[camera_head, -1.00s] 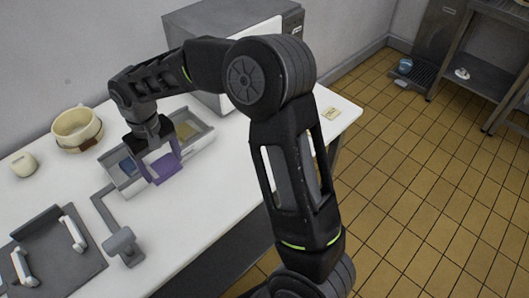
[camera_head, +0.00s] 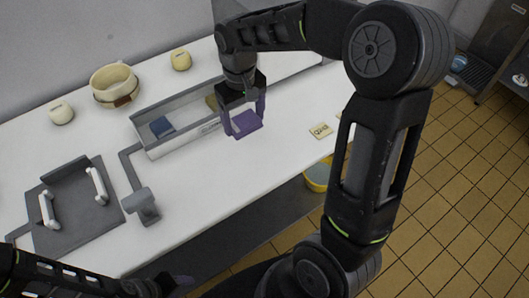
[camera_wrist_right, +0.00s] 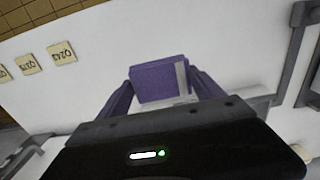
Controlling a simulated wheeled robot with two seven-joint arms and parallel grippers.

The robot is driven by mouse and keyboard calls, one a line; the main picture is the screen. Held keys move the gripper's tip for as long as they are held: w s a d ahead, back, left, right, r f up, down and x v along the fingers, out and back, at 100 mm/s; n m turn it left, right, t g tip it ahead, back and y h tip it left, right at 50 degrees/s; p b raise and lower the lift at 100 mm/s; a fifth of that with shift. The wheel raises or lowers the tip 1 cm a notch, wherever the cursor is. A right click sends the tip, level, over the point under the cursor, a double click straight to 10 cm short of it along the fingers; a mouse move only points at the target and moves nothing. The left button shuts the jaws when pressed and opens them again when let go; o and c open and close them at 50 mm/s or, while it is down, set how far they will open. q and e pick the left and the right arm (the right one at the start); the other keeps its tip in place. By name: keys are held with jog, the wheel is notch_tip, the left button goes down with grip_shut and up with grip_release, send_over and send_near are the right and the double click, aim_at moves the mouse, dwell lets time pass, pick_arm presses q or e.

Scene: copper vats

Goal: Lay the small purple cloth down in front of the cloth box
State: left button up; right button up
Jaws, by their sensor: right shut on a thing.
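My right gripper (camera_head: 243,122) is shut on the small purple cloth (camera_head: 249,124), a flat folded piece, just off the right end of the cloth box. In the right wrist view the cloth (camera_wrist_right: 158,80) sits between the two purple-grey fingers (camera_wrist_right: 163,92), over the white counter. I cannot tell whether it touches the counter.
A grey bent stand (camera_head: 141,203) is left of the box, beside a dark tray with white handles (camera_head: 70,208). Cream pots (camera_head: 115,86) stand behind. Tags (camera_head: 320,131) lie at the right. The white counter (camera_head: 215,180) in front of the box is clear.

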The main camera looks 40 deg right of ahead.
jog(key=s+d, duration=0.1)
jog(key=s, duration=0.1)
jog(key=s+d, duration=0.2)
jog(key=shift+d+r, duration=0.2)
send_over(264, 153)
jog(key=shift+f, duration=3.15)
jog(key=shift+s+f+p, duration=0.1)
jog(key=shift+f+p, duration=0.2)
jog(key=shift+f, duration=1.55)
